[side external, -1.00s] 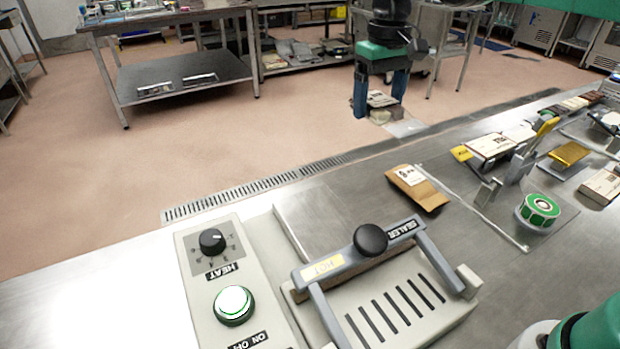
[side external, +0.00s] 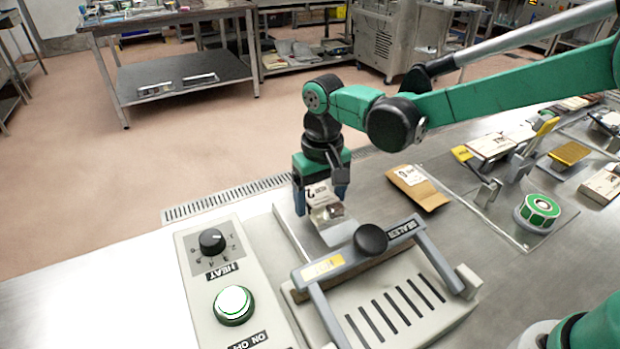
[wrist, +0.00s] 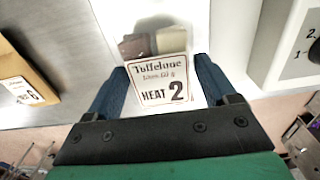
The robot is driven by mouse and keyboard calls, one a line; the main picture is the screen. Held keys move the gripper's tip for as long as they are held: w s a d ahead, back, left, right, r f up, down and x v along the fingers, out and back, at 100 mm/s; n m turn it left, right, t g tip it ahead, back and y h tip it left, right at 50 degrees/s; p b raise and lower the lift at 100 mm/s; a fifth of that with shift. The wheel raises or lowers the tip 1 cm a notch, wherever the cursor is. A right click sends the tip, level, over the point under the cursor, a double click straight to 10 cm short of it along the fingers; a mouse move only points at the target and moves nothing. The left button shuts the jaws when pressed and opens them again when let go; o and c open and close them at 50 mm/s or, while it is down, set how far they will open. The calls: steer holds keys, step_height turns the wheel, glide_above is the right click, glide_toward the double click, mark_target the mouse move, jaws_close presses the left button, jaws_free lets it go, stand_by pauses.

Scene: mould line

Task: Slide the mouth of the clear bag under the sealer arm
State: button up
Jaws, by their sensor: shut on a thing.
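The clear bag (side external: 342,232) holds brown and tan pieces and bears a white label (wrist: 160,80) reading "HEAT 2". My gripper (side external: 318,208) is shut on the bag at the label, one blue finger on each side; the wrist view shows the same grip (wrist: 163,75). The bag hangs over the far side of the sealer, its clear end pointing toward the sealer arm (side external: 345,262). That arm is a grey bar with a black knob and a yellow HOT label, and it looks raised above the slotted base. The clear end appears short of the bar; its exact edge is hard to see.
The control box with a HEAT dial (side external: 212,241) and a lit green-ringed button (side external: 233,304) stands left of the sealer. A brown pouch (side external: 418,187) lies to the right. A green-and-white roll (side external: 538,211) and a lever device (side external: 515,165) are farther right.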

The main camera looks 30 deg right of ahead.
mark_target(336, 221)
steer(key=shift+f, duration=0.55)
steer(key=shift+s+f, duration=0.2)
steer(key=shift+s, duration=2.05)
steer(key=shift+f, duration=0.25)
steer(key=o, duration=1.1)
steer(key=shift+o, duration=0.2)
steer(key=shift+r, duration=0.1)
